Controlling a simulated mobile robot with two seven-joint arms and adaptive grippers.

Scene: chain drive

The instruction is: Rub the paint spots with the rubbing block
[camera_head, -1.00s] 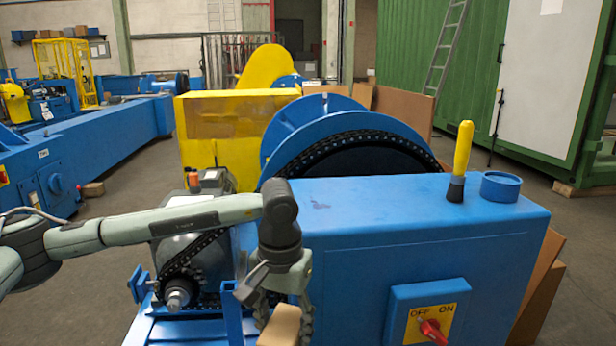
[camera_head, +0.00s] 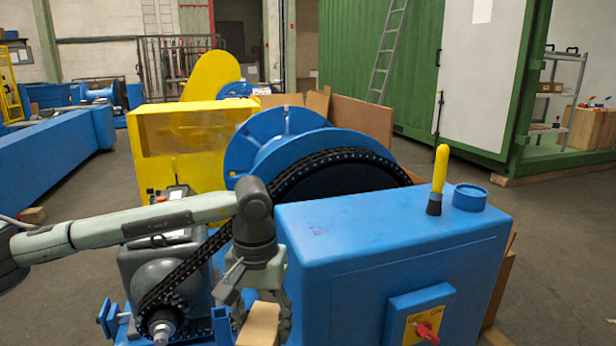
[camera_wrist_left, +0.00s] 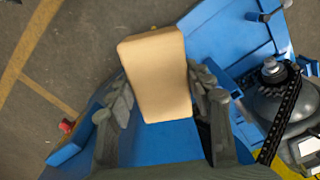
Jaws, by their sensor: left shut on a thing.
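My left gripper (camera_head: 262,300) points down in front of the left end of the blue housing (camera_head: 400,240). It is shut on the tan rubbing block (camera_head: 258,326), whose lower part is cut off by the head view's bottom edge. In the left wrist view the block (camera_wrist_left: 158,75) sits between the two dark fingers (camera_wrist_left: 160,95). Small dark marks, possibly the paint spots (camera_head: 318,231), lie on the housing's top near its left end. The block is apart from these marks. My right gripper is out of view.
A yellow-handled brush-like tool (camera_head: 439,180) and a blue round cup (camera_head: 470,197) stand on the housing's top right. A red switch (camera_head: 428,331) is on its front. The black chain (camera_head: 185,268) and grey motor (camera_head: 160,270) are close to my left arm. The housing's top middle is clear.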

